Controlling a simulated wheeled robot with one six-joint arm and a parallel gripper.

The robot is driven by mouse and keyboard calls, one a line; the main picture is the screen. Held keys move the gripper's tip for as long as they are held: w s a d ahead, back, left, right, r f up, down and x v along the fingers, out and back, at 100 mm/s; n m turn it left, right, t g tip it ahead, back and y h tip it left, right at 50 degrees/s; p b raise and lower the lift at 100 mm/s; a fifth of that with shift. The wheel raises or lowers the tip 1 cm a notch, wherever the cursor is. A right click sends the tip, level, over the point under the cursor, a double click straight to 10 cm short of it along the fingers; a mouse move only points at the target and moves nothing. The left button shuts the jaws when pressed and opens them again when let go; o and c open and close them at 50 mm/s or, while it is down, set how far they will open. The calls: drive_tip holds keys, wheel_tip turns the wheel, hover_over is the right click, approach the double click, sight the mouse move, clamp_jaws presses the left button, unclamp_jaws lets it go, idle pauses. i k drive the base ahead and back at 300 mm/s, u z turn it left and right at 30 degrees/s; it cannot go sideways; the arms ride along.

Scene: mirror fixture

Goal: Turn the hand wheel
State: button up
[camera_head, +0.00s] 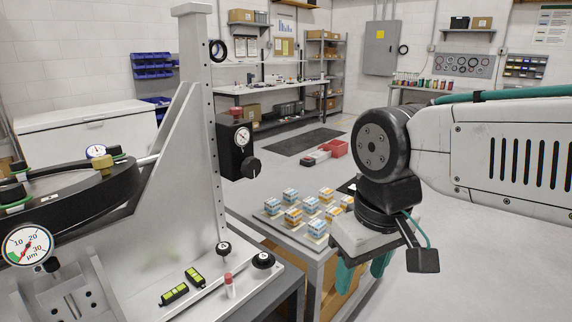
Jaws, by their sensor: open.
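The fixture (150,215) is a tall pale metal frame on the left. Several black round knobs show on it, and I cannot tell for sure which one is the hand wheel. One knob (251,167) sits on a black box with a dial (240,138) beside the upright post.
A table (262,228) with several small blue, white and yellow blocks (290,195) stands between the fixture and my arm. A red-capped white bottle (229,284) and two black-and-yellow levels (174,293) are on the fixture's base. Open floor (480,270) lies at the right.

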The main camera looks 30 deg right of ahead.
sight(251, 167)
drive_tip(key=k, duration=0.5)
drive_tip(key=u, duration=1.65)
drive_tip(key=i, duration=0.85)
drive_tip(key=z, duration=1.6)
